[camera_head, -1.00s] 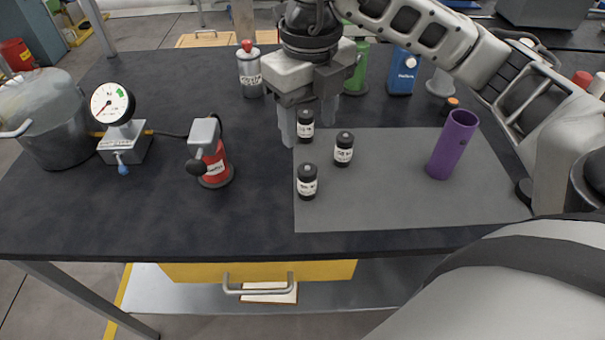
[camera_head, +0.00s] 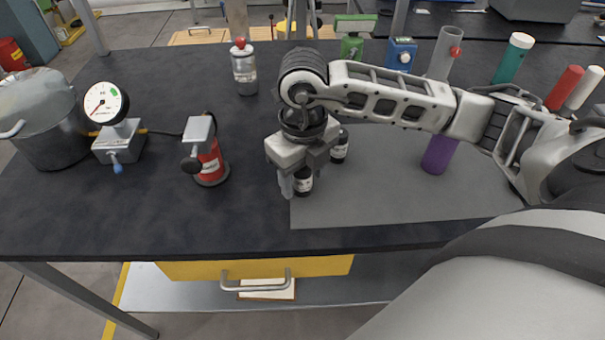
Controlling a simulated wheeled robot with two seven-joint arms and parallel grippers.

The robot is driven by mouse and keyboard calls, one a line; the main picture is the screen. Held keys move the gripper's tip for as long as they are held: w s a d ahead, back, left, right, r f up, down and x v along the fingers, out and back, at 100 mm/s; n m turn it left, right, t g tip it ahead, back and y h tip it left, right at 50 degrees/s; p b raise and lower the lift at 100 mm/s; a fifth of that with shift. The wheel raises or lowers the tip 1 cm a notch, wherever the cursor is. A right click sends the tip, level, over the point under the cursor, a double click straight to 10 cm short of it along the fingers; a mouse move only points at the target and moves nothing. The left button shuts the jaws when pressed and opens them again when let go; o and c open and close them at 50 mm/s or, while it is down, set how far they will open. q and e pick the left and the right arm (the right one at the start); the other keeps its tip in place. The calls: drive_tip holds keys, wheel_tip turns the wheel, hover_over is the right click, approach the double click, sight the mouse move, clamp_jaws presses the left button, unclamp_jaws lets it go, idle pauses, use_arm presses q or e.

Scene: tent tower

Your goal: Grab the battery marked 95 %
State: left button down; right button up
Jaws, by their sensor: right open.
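My right gripper (camera_head: 299,184) points down, open, at the front-left part of the grey mat (camera_head: 380,207). One small black battery with a white label (camera_head: 303,183) stands upright at its fingers, partly covered by them; I cannot tell whether they touch it. A second black battery (camera_head: 340,149) stands just behind and to the right, partly hidden by the gripper. The third battery of the earlier frame is hidden behind my right arm. The label figures are too small to read, so I cannot tell which is marked 95 %. My left gripper is not in view.
A purple cylinder (camera_head: 437,156) stands on the mat to the right, partly behind my arm. A red device (camera_head: 210,163), a gauge (camera_head: 106,104) and a metal pot (camera_head: 42,125) stand at left. A bottle (camera_head: 245,70) stands at the back. The dark table front is clear.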

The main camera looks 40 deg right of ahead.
drive_tip(key=c, duration=1.1)
